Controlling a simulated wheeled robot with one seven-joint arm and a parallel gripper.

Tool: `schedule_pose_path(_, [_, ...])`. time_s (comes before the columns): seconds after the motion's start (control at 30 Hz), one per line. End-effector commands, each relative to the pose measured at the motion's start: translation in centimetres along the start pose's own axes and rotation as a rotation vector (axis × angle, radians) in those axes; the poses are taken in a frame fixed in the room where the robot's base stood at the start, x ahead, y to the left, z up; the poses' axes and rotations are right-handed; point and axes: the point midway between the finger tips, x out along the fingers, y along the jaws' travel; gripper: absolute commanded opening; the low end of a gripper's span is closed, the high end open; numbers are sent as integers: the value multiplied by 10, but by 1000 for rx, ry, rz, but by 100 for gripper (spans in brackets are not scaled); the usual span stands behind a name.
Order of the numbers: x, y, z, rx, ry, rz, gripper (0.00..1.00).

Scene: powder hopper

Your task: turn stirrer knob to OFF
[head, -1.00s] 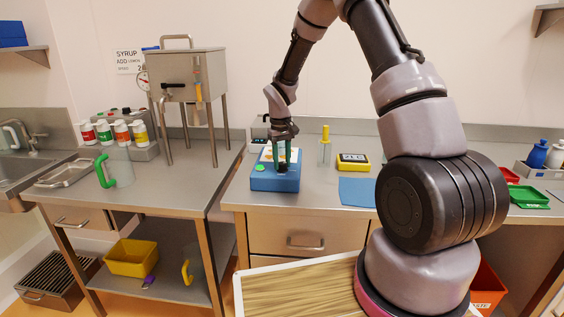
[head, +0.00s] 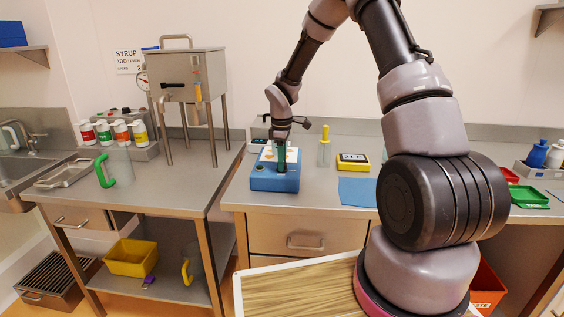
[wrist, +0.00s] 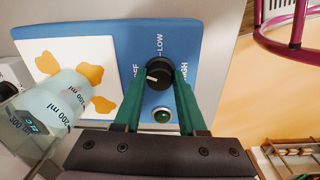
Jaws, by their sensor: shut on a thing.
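The stirrer is a blue box (head: 274,183) with a white top plate, on the right-hand counter in the head view. Its black knob (wrist: 159,73) shows in the wrist view among the labels OFF, LOW and HIGH. The white mark on the knob points left and slightly down, on the OFF side; a finger partly hides the OFF label. My gripper (wrist: 159,80) is shut on the knob, with a green finger at either side. In the head view my gripper (head: 282,160) reaches down onto the box and hides the knob. The green lamp (wrist: 162,115) beside the knob looks dark.
A gap separates the two counters.

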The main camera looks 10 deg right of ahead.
Motion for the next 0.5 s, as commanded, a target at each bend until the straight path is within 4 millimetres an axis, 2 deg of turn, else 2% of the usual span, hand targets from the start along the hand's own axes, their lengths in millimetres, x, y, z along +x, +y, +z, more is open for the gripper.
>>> schedule_pose_path(0.2, [-1,1,0,-170,7,3,0])
schedule_pose_path(0.5, [-1,1,0,-321,13,3,0])
